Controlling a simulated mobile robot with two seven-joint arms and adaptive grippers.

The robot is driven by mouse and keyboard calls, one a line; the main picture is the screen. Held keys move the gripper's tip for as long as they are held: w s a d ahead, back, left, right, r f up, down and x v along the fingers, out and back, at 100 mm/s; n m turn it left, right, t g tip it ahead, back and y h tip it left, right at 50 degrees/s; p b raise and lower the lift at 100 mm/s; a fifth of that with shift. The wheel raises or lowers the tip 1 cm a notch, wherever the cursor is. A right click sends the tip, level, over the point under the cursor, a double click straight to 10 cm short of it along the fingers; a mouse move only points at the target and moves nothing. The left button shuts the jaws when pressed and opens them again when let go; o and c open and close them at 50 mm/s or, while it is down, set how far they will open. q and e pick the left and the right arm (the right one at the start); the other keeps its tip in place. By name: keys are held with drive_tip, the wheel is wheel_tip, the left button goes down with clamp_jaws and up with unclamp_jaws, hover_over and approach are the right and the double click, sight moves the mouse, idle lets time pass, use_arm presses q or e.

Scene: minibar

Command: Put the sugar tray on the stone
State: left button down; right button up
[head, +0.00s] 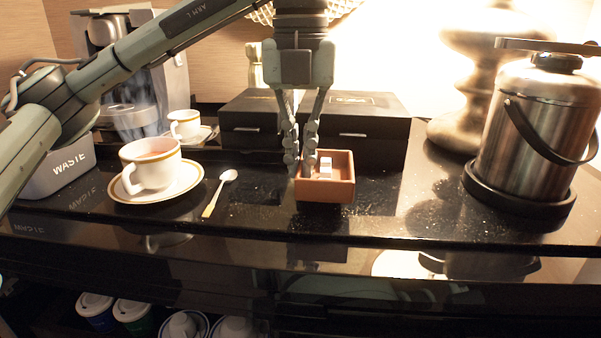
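The sugar tray (341,190) is a small square reddish-brown tray with white sugar cubes (325,167) inside. It is level, over the glossy black speckled stone counter (262,210); I cannot tell whether it touches the surface. My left gripper (300,163) points down at its left wall, one finger outside and the other inside. The fingers are close together with that wall between them, and they look shut on it. The fingers hide part of the left wall. My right gripper is not in view.
Black boxes (372,140) stand just behind the tray. A steel ice bucket (525,130) is at the right. The counter right of the tray is clear.

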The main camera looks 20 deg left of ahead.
use_arm(q)
wheel_tip(320, 180, down, 2)
drive_tip(key=shift+f, duration=0.1)
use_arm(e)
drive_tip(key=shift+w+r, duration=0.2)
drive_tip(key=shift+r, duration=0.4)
use_arm(q)
drive_tip(key=shift+f, duration=0.15)
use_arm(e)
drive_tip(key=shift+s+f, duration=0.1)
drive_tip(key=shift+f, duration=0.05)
use_arm(q)
drive_tip(key=c, duration=1.7)
unclamp_jaws()
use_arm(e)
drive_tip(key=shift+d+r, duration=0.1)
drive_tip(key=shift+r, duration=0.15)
